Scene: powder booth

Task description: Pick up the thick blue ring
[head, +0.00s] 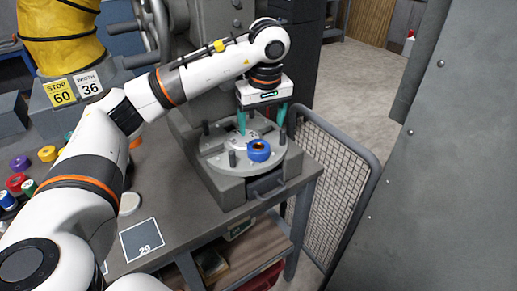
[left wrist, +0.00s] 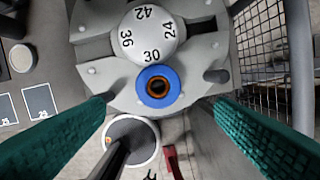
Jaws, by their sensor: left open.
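The thick blue ring (head: 259,151) lies on the round grey plate of a machine at the right end of the bench. In the left wrist view the blue ring (left wrist: 158,86) sits just below the number 30 on a white dial, with an orange and dark centre. My left gripper (head: 262,121) is above the plate, pointing down, with its teal fingers spread apart and empty. In the left wrist view the ring lies between the two fingers and farther down, apart from both. My right gripper is not in view.
The round plate (head: 216,161) carries several dark upright pegs around the ring. A wire mesh guard (head: 338,178) stands right of the bench. Several coloured rolls lie at the left, and a card marked 29 (head: 143,240) lies near the front edge.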

